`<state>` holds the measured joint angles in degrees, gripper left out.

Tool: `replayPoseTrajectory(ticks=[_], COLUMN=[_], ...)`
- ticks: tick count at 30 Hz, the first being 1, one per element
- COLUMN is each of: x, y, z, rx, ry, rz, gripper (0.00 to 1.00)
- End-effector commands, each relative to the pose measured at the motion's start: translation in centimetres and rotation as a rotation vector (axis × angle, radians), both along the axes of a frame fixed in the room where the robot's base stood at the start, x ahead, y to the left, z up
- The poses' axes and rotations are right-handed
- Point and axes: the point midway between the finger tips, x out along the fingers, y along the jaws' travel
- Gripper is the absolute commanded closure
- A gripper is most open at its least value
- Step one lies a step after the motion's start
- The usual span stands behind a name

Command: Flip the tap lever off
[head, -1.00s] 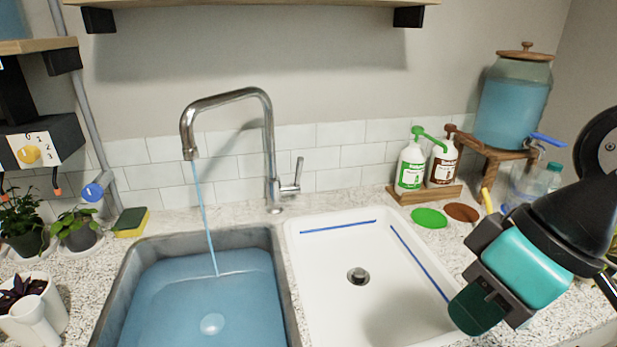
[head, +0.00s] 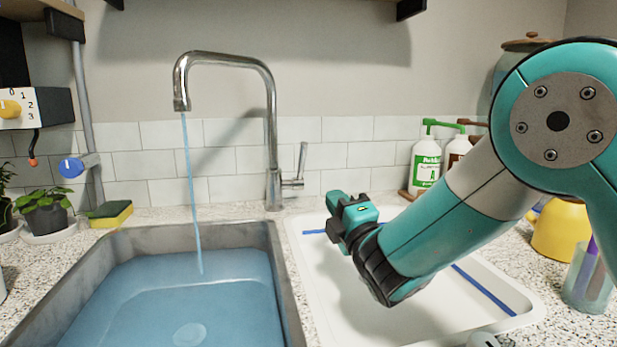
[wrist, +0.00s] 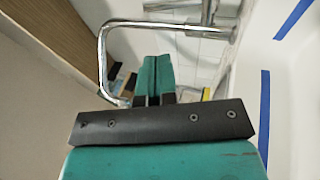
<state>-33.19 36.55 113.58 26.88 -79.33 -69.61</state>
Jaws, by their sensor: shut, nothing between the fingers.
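The chrome tap (head: 270,120) stands behind the sinks, its spout over the left basin. A thin blue stream of water (head: 193,190) runs from the spout. The tap lever (head: 302,162) is on the right of the tap body and points upward. My gripper (head: 338,205) is over the white right basin, to the right of and below the lever in the head view, apart from it. The fingers (wrist: 153,75) are shut and empty in the wrist view. The tap also shows there as a bent chrome pipe (wrist: 165,30) beyond the fingertips.
The left basin (head: 255,236) holds blue water. A sponge (head: 112,213) and a potted plant (head: 45,210) stand left of it. Pump bottles (head: 426,165), a yellow pot (head: 563,228) and a cup (head: 588,280) stand at right. My arm covers much of the right side.

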Motion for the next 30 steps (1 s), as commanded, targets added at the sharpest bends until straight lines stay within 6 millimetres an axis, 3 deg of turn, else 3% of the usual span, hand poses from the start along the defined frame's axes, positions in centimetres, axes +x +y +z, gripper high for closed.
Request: replayPoseTrajectory(ticks=[14, 30], x=[0.7, 5.5], y=[0.3, 2.8], z=[0.8, 3.2], rx=[-0.001, 0.002], ry=[0.001, 0.003], rz=[-0.001, -0.002], gripper=[1.0, 1.0])
